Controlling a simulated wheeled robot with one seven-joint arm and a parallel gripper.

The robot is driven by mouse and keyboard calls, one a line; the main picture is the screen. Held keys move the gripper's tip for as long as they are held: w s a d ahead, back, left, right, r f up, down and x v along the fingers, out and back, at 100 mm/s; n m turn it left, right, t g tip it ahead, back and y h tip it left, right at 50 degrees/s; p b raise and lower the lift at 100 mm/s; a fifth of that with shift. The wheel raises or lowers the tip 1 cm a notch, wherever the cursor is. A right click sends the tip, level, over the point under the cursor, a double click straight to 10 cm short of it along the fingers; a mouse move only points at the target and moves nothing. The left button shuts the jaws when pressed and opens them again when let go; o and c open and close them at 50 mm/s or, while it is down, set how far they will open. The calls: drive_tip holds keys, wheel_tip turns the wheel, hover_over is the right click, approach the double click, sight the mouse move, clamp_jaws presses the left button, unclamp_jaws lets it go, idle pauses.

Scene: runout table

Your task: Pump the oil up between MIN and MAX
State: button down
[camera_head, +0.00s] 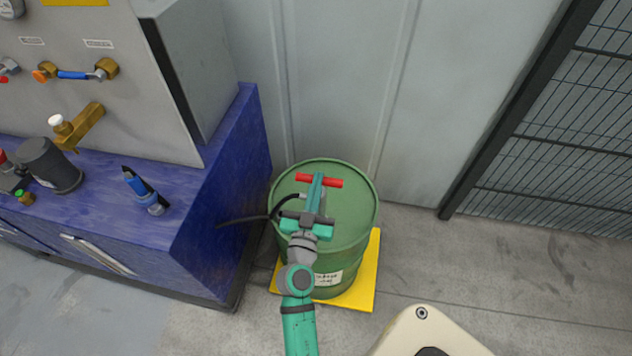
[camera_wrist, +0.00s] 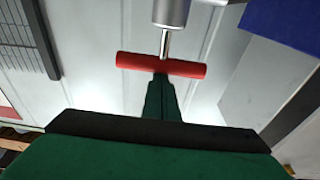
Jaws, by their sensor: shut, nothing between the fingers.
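A green oil drum (camera_head: 354,222) stands against the wall with a hand pump on its top. The pump's red T-handle (camera_head: 334,183) shows on both sides of my gripper (camera_head: 317,182), which covers its middle. In the wrist view the red handle (camera_wrist: 135,62) lies across the tips of my gripper (camera_wrist: 162,84). Its thin metal rod (camera_wrist: 165,43) runs to the grey pump barrel (camera_wrist: 170,11). My fingers are together and hold nothing. I cannot tell whether the tips touch the handle. No MIN or MAX marks can be made out.
The drum stands on a yellow plate (camera_head: 362,285). A black hose (camera_head: 247,221) runs from the pump toward the blue cabinet (camera_head: 212,235) at left. A blue-and-grey tool (camera_head: 145,190) and a dark cylinder (camera_head: 50,166) are on the cabinet. Mesh fence (camera_head: 572,130) stands right; floor there is clear.

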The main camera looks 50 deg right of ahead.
wheel_tip(320, 180, up, 4)
drive_tip(key=v, duration=0.9)
idle(0.3)
drive_tip(key=shift+s+f, duration=0.1)
drive_tip(key=shift+f, duration=0.05)
idle(1.0)
idle(0.6)
drive_tip(key=s+a+f+n+t+y, duration=0.25)
drive_tip(key=a+f+y, duration=0.25)
drive_tip(key=a, duration=0.6)
drive_tip(key=s+a+f+n+t+y, duration=0.15)
drive_tip(key=a+f+n+y, duration=0.3)
drive_tip(key=a, duration=0.65)
drive_tip(key=s+a+r+n+t+y, duration=0.1)
drive_tip(key=s+a+n+y, duration=0.3)
drive_tip(key=s, duration=0.9)
drive_tip(key=a+y, duration=0.3)
drive_tip(key=a, duration=0.1)
drive_tip(key=shift+s+r+n, duration=0.15)
drive_tip(key=shift+r+n, duration=0.05)
drive_tip(key=shift+n, duration=0.2)
